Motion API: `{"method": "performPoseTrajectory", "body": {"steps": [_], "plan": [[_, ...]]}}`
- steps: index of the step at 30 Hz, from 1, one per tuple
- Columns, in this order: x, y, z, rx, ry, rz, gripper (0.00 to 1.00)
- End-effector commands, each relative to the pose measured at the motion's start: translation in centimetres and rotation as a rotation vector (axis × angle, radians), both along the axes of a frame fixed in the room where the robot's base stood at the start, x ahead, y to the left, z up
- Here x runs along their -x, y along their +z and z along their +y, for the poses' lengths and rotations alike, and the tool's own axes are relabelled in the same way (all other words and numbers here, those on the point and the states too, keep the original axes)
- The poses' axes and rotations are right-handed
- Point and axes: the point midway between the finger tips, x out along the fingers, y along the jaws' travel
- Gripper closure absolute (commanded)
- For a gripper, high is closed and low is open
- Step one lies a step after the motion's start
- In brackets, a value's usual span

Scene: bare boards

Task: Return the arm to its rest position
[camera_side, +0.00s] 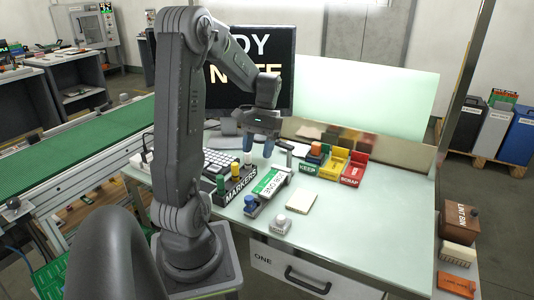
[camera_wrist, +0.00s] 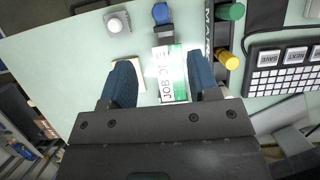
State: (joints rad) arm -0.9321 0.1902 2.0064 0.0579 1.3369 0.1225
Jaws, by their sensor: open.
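My gripper (camera_side: 261,145) hangs over the pale green table (camera_side: 372,205) in the side view, fingers pointing down. In the wrist view my gripper (camera_wrist: 163,84) has its two blue fingers wide apart with nothing held between them. Below it on the table lies the green and white job card (camera_wrist: 172,72), seen between the fingers; it also shows in the side view (camera_side: 268,181). My arm rises from its base and bends over at the top toward the table.
A MARKERS rack (camera_side: 240,184), keyboard (camera_side: 220,160) and monitor (camera_side: 250,70) stand near my arm. KEEP (camera_side: 308,168) and SCRAP (camera_side: 353,172) bins sit at the back. A stamp (camera_side: 251,204), white-knobbed block (camera_side: 281,223) and cream pad (camera_side: 301,201) lie in front. The table's right side is clear.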

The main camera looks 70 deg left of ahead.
Motion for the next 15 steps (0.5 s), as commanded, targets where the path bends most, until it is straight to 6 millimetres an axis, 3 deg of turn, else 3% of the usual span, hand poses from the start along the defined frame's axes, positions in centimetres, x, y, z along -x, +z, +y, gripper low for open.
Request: {"method": "performPoseTrajectory", "body": {"steps": [5, 8, 11, 15], "plan": [[-0.1, 0.1, -0.2, -0.004, -0.004, -0.003, 0.45], [-0.8, 0.8, -1.4, -0.034, -0.042, -0.028, 0.45], [-2.1, 2.2, -4.2, -0.101, -0.125, -0.090, 0.45], [-3.5, 4.7, -10.3, -0.213, -0.290, -0.239, 0.45]]}}
